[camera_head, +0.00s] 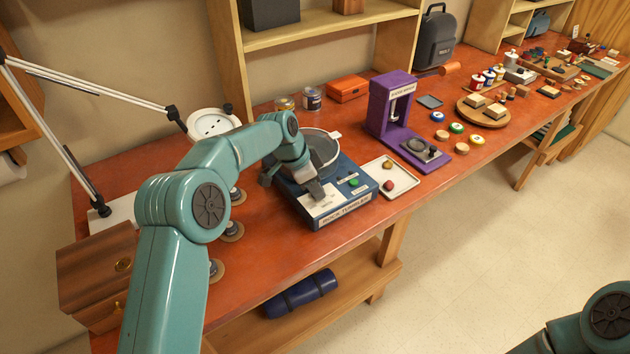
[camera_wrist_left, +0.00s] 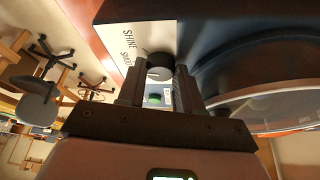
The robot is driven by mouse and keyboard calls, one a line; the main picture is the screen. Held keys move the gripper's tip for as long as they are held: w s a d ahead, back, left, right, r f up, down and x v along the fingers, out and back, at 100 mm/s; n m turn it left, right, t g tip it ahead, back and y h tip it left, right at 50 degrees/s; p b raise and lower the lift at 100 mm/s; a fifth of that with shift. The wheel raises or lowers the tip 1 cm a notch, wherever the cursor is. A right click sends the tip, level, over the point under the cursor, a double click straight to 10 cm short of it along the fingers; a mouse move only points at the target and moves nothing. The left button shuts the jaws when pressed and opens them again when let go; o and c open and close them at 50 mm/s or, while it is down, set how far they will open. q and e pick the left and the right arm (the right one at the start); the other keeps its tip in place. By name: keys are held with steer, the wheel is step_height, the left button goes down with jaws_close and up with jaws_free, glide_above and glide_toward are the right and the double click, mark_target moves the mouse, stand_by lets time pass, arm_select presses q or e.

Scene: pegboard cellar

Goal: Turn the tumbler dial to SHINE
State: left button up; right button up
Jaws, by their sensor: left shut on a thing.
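The rock tumbler (camera_head: 346,212) stands on the red-topped bench, a dark blue base with a round drum at its back. My left gripper (camera_head: 315,190) is at the tumbler's front left and hides the dial in the head view. In the left wrist view the dark dial (camera_wrist_left: 159,67) sits between the two fingers of my left gripper (camera_wrist_left: 160,80), which is shut on it. The words SHINE and part of another word stand on the white label (camera_wrist_left: 130,42) beside the dial. I cannot tell exactly where the dial points. My right gripper is out of view.
A green button (camera_head: 354,183) is on the tumbler's panel. A white tray (camera_head: 405,181) with two coloured stones lies just right of the tumbler. A purple stand (camera_head: 376,115) is behind the tray. A lamp (camera_head: 212,124) and several round discs are at the left.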

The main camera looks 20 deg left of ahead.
arm_select(q)
steer(key=shift+w+a+m+g+p, duration=0.1)
steer(key=shift+m+g+p, duration=0.65)
steer(key=shift+m, duration=0.75)
steer(key=o, duration=1)
steer(key=shift+o, duration=0.2)
